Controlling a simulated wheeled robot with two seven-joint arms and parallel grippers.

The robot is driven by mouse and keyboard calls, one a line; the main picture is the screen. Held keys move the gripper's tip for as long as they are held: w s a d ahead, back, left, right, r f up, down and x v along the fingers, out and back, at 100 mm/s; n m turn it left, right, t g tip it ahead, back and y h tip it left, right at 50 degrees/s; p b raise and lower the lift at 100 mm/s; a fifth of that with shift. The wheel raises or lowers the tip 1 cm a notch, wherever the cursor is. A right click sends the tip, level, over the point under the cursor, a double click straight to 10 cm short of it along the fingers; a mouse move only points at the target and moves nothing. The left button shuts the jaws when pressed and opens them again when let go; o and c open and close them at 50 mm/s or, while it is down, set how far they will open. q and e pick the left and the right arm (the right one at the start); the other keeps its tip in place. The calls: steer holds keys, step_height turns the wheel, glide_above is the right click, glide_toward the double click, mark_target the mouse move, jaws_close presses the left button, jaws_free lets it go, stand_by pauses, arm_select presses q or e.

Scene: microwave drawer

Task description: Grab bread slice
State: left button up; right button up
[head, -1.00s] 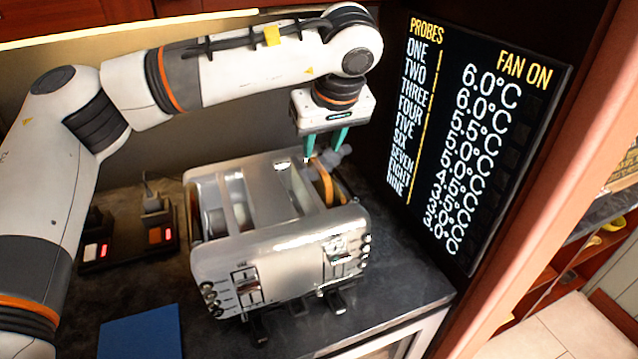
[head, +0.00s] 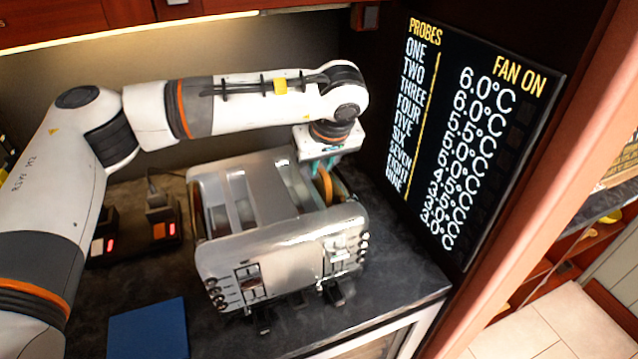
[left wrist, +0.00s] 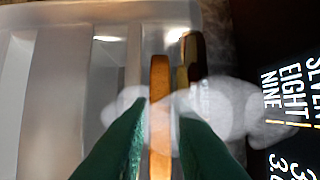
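The bread slice (head: 325,187) stands on edge in the right-hand slot of the silver toaster (head: 282,268), its brown crust upward. My left gripper (head: 325,168) is above that slot, pointing down. In the left wrist view the slice (left wrist: 160,78) shows as a thin brown strip between the green fingers of my left gripper (left wrist: 162,122). A finger lies on each side of it, with small gaps, so the gripper looks open around the slice. The lower part of the slice is hidden in the toaster. My right gripper is not in view.
A dark display panel (head: 465,140) stands close to the right of the toaster. A pale, see-through shape (left wrist: 225,105) lies by the slice in the left wrist view. A blue square (head: 148,328) lies at the front left. Dark counter is clear in front.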

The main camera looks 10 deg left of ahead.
arm_select(q)
jaws_close()
